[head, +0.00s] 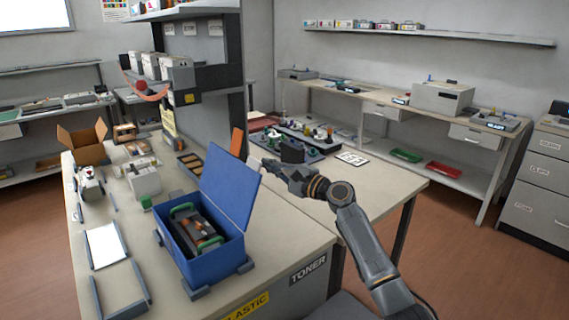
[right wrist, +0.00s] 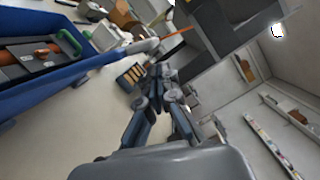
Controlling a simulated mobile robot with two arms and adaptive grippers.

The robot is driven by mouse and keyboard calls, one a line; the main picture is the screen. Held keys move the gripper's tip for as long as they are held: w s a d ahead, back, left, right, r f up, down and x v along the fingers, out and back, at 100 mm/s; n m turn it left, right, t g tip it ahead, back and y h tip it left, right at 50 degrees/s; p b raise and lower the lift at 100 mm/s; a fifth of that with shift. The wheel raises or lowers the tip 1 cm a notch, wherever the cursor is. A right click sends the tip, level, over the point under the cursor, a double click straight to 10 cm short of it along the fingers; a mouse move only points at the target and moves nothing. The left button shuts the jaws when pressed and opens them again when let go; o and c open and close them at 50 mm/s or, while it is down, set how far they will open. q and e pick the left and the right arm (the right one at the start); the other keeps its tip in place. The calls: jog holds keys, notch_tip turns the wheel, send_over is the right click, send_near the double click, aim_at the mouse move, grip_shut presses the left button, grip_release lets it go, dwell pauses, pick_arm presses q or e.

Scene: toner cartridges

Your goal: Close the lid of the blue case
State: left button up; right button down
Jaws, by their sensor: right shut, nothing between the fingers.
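The blue case (head: 222,258) stands on the near workbench with its lid (head: 230,187) raised, hinged on its right side and leaning a little outward. A dark toner cartridge (head: 195,231) with green and orange parts lies inside; the case (right wrist: 92,62) and the cartridge (right wrist: 28,62) also show at the left of the right wrist view. My right gripper (head: 268,165) is shut and empty, just beyond the lid's upper right corner. I cannot tell whether it touches the lid. In the right wrist view, the gripper (right wrist: 160,72) points past the case. My left gripper is not in view.
A white sheet in a frame (head: 105,245) lies left of the case. A grey machine (head: 144,180), an open cardboard box (head: 84,146) and a dark tray (head: 189,164) stand farther back. A dark mat with small parts (head: 300,140) lies beyond the gripper. The bench right of the case is clear.

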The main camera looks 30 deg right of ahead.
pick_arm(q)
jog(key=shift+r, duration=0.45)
pick_arm(e)
jog(key=shift+s+a+r, duration=0.2)
jog(key=shift+a+r, duration=0.1)
jog(key=shift+a, duration=0.35)
